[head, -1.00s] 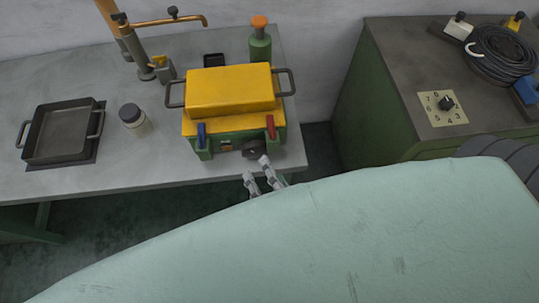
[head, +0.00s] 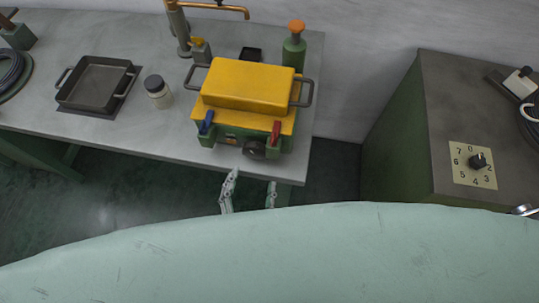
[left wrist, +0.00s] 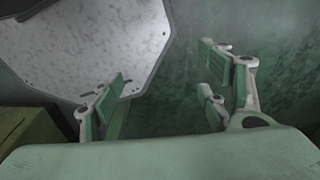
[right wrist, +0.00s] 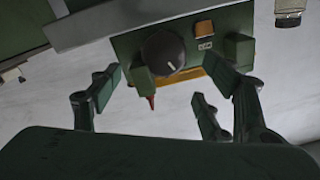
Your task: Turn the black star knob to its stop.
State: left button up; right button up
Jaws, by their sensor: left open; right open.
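The black knob (head: 254,150) sits on the green front of the yellow-topped machine (head: 248,86), between a blue and a red lever. In the right wrist view the knob (right wrist: 163,52) looks round and dark with a small pale mark. My right gripper (head: 250,188) is open and empty in front of the table edge, short of the knob. Its fingers (right wrist: 160,88) stand apart on both sides of the knob's line, touching nothing. My left gripper (left wrist: 165,90) is open and empty in its wrist view, over the floor; I do not make it out in the head view.
A green bottle (head: 294,48) stands behind the machine. A jar (head: 158,92) and a black tray (head: 95,85) are to its left. The right cabinet (head: 440,110) carries another black knob (head: 477,161) on a numbered plate. Open floor lies before the table.

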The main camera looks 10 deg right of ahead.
aim_at(256, 156)
jog(key=p+x, duration=0.1)
jog(key=x, duration=0.4)
jog(key=shift+w+a+r+p, duration=0.1)
jog(key=shift+a+r+p, duration=0.1)
jog(key=shift+p, duration=0.15)
jog(key=shift+x, duration=1.15)
jog(key=shift+f, duration=0.2)
pick_arm(q)
jog(key=shift+a+r, duration=0.55)
jog(key=shift+a, duration=0.3)
jog(key=shift+a+r, duration=0.55)
jog(key=shift+a, duration=0.25)
pick_arm(e)
jog(key=c, duration=1.1)
